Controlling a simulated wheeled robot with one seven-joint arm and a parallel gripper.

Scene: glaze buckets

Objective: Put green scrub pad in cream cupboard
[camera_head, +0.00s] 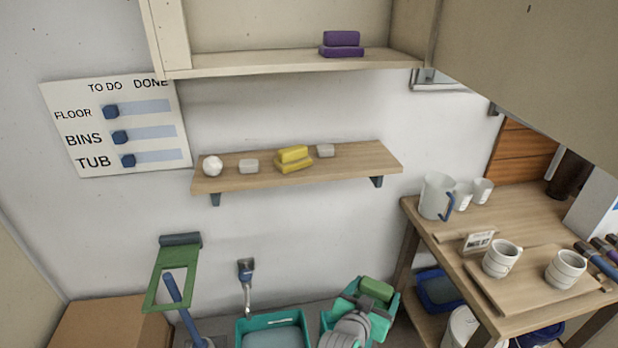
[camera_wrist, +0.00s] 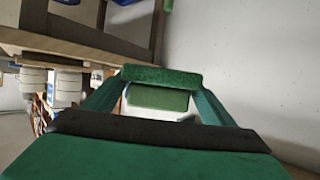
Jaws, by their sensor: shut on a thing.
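The green scrub pad (camera_head: 376,289) is held at the tip of my teal gripper (camera_head: 368,296), low in the head view, below the shelf. In the wrist view the pad (camera_wrist: 158,98) sits between the two fingertips (camera_wrist: 160,88), which are shut on it. The cream cupboard (camera_head: 290,66) is at the top of the head view, above and left of my gripper. Its front is open, and a large cream panel (camera_head: 530,70) extends at its right. Two stacked purple blocks (camera_head: 341,45) rest on the cupboard floor. The upper inside of the cupboard is out of frame.
A wooden wall shelf (camera_head: 355,163) below the cupboard holds yellow blocks (camera_head: 294,158), pale blocks and a white ball (camera_head: 212,166). A wooden table (camera_head: 430,222) with mugs and a jug (camera_head: 436,196) stands right. A teal tub (camera_head: 272,328) is low centre. The wall between shelf and cupboard is clear.

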